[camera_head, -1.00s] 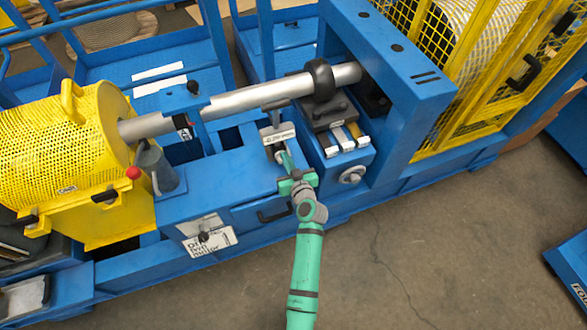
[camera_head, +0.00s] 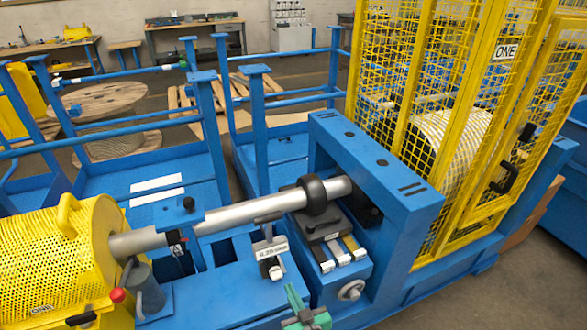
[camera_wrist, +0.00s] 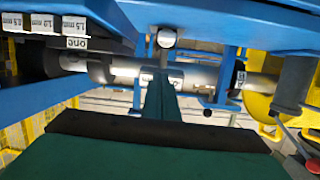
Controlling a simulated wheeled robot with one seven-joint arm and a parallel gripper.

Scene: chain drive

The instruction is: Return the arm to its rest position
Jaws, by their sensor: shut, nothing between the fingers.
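My gripper (camera_head: 293,294) is green and shows at the lower edge of the head view, in front of the blue machine bench. The rest of my arm is out of the frame below. In the wrist view my gripper (camera_wrist: 162,82) points away from the camera, its fingers together and holding nothing. A small white labelled bracket (camera_head: 270,250) stands just beyond the fingertips in the head view. Whether the fingers touch it is hard to tell, but a gap seems to show.
A grey shaft (camera_head: 235,212) runs from the yellow perforated drum guard (camera_head: 65,255) to the blue frame (camera_head: 400,180). A yellow mesh cage (camera_head: 450,100) stands at the right. Labelled blocks (camera_head: 340,250) sit beside the bracket. Open floor (camera_head: 480,305) lies at the lower right.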

